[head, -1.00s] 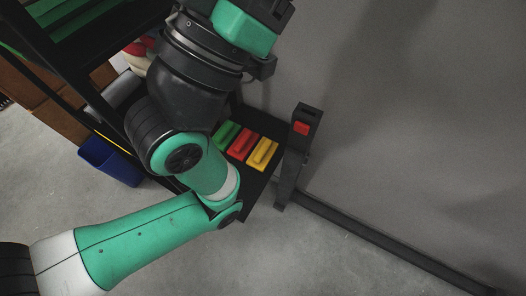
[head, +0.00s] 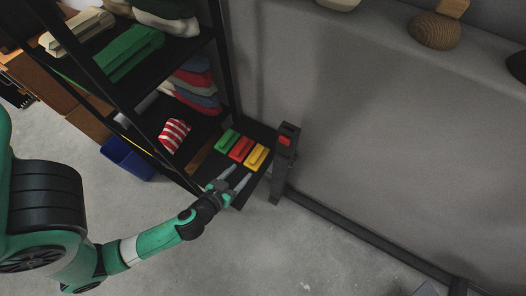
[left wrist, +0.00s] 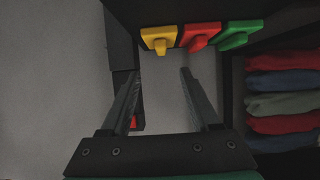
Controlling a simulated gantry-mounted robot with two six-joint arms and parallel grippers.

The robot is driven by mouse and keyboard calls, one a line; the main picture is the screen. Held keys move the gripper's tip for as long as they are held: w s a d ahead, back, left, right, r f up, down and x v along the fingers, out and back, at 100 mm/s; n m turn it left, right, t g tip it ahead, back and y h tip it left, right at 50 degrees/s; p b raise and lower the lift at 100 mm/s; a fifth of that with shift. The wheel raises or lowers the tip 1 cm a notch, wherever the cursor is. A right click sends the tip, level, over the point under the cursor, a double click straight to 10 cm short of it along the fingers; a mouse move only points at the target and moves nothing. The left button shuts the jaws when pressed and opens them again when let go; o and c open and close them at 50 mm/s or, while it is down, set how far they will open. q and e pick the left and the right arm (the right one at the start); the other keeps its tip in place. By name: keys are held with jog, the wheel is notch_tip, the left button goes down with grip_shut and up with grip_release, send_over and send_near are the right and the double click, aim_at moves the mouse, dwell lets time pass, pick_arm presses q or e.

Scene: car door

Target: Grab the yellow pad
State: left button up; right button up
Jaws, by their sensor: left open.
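The yellow pad (head: 257,157) lies at the right end of a row of three pads on a low black shelf. A red pad (head: 241,149) and a green pad (head: 227,140) lie to its left. My left gripper (head: 236,178) is open and empty, just in front of the row. In the left wrist view the yellow pad (left wrist: 159,39) sits beyond the open fingertips (left wrist: 160,72), apart from them. The red pad (left wrist: 200,36) and green pad (left wrist: 240,34) show to its right there. My right gripper is not in view.
A dark post (head: 283,162) with a red patch stands close to the right of the yellow pad. A black rack holds folded cloths (head: 196,83) and a red-striped item (head: 173,135) at the left. A blue bin (head: 127,158) stands on the floor. The floor in front is clear.

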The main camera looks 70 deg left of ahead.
aim_at(256, 156)
pick_arm(q)
jog(key=p+x, duration=0.1)
jog(key=x, duration=0.4)
jog(key=shift+w+a, duration=0.2)
jog(key=shift+w, duration=0.1)
jog(key=shift+p+x, duration=0.55)
jog(key=shift+x, duration=2.45)
jog(key=shift+s+f, duration=0.1)
grip_shut()
